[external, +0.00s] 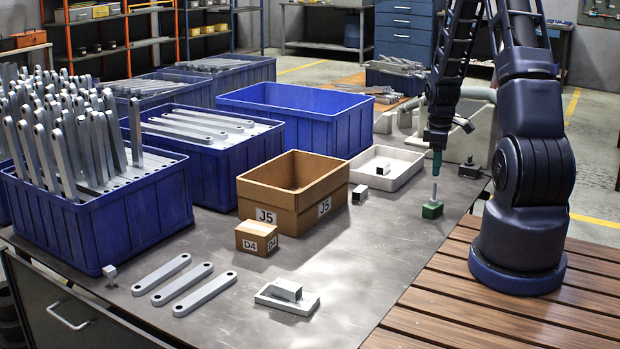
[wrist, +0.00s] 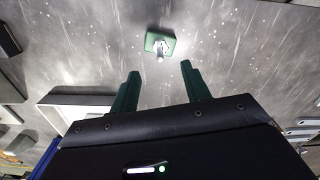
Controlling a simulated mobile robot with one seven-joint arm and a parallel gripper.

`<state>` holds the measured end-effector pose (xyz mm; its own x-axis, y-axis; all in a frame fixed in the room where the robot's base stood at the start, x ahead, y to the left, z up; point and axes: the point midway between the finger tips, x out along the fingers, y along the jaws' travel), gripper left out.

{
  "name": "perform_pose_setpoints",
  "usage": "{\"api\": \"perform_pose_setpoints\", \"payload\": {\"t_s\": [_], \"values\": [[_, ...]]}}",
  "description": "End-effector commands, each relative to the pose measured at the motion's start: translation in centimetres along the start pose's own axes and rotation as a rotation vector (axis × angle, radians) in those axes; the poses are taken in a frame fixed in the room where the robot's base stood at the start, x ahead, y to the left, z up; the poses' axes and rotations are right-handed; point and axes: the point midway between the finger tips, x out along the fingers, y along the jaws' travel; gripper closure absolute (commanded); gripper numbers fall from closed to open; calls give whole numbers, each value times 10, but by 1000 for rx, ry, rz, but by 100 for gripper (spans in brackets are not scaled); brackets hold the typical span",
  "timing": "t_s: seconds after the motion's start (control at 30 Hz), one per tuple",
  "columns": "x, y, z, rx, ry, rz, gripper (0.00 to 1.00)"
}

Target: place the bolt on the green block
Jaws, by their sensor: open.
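The green block (external: 433,210) sits on the grey table in front of my arm, toward the right edge. The bolt (external: 434,194) stands upright on top of it, its shank pointing up. In the wrist view the green block (wrist: 153,38) is beyond my fingertips, with the bolt (wrist: 160,54) on it, seen nearly end-on. My gripper (external: 437,162) hangs just above the bolt, pointing down. In the wrist view my gripper (wrist: 160,70) has its two green fingers spread apart, with nothing held between them. The bolt looks clear of the fingers.
A white tray (external: 412,158) with a small metal block lies left of the green block. A cardboard J5 box (external: 270,205), a small D4 box (external: 257,238) and blue crates (external: 345,125) stand farther left. Flat metal bars (external: 205,294) lie in front. Table around the green block is clear.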

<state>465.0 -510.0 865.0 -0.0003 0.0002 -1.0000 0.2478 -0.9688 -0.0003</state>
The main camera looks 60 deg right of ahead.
Motion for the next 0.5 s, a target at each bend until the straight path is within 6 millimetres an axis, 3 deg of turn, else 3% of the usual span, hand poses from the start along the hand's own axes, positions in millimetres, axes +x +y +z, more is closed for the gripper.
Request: {"api": "perform_pose_setpoints", "payload": {"t_s": [0.2,0.5], "values": [[-27,0,0,0,0,2,53],[-37,0,-1,-1,0,2,53]]}}
